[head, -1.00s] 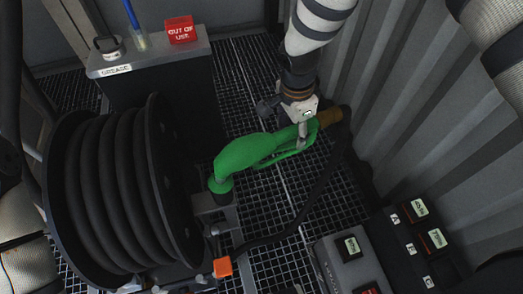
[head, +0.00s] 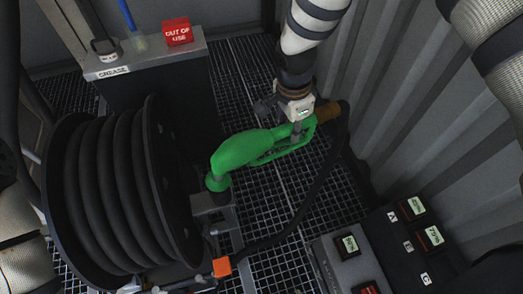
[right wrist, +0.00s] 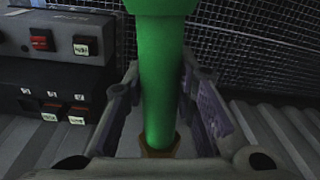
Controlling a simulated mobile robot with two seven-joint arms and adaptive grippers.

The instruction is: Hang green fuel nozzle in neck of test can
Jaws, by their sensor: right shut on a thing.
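The green fuel nozzle (head: 243,149) is in the grip of my right gripper (head: 297,132), which is shut on its handle. In the right wrist view the green handle (right wrist: 160,90) runs between the two fingers. The nozzle's spout end points down at the left, over or in a grey bracket (head: 211,201) beside the hose reel; I cannot tell whether the spout is seated there. The brown hose end (head: 328,113) is at the nozzle's right. I cannot make out the test can in these views. My left gripper is not in view.
A black hose reel (head: 120,190) stands at the left. The black hose (head: 298,218) loops from the nozzle to an orange block (head: 222,266). Switch panels (head: 418,235) stand at lower right, beside a corrugated wall (head: 400,100).

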